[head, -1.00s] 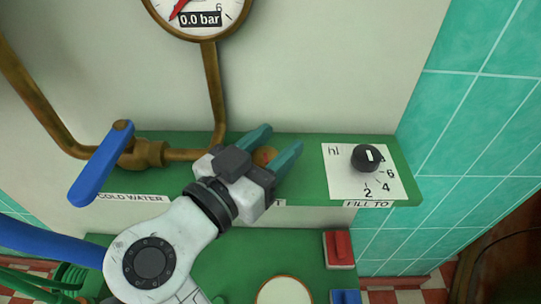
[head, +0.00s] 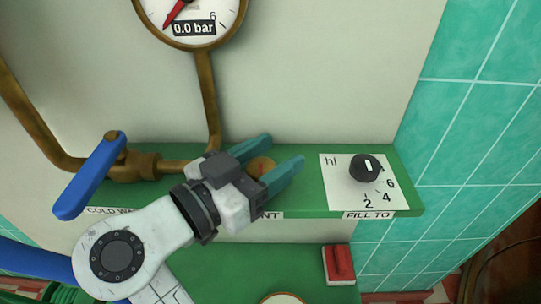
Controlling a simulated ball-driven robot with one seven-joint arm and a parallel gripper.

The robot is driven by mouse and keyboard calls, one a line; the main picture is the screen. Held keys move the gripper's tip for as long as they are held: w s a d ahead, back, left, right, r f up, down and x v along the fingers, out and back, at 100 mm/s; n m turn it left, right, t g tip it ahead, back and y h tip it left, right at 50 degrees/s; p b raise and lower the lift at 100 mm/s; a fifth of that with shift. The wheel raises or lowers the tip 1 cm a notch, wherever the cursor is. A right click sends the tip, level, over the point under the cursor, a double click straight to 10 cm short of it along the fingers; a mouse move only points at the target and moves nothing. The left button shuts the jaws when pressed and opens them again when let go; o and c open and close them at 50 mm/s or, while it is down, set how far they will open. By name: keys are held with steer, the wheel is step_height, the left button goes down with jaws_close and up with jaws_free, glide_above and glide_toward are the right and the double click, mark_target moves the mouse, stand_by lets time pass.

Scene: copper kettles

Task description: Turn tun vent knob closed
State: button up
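The brass-coloured vent knob (head: 262,168) sits on the green panel, seen between the teal fingers of my gripper (head: 286,148). A small red mark shows on it; the rest is partly hidden by my gripper. The label below it (head: 270,215) is mostly covered, with only its last letters, "NT", readable. My gripper is open, one finger on each side of the knob in this view. I cannot tell whether either finger touches it or how high the fingers are above the panel.
A brass valve with a blue lever (head: 92,175), labelled cold water, is on the left. A black "FILL TO" dial (head: 365,167) stands on the panel's right. A pressure gauge (head: 192,15) reads 0.0 bar above. A red switch (head: 339,264) is lower right.

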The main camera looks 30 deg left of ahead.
steer(key=shift+o, duration=1)
steer(key=v, duration=1)
steer(key=shift+s, duration=0.35)
steer(key=shift+a, duration=0.2)
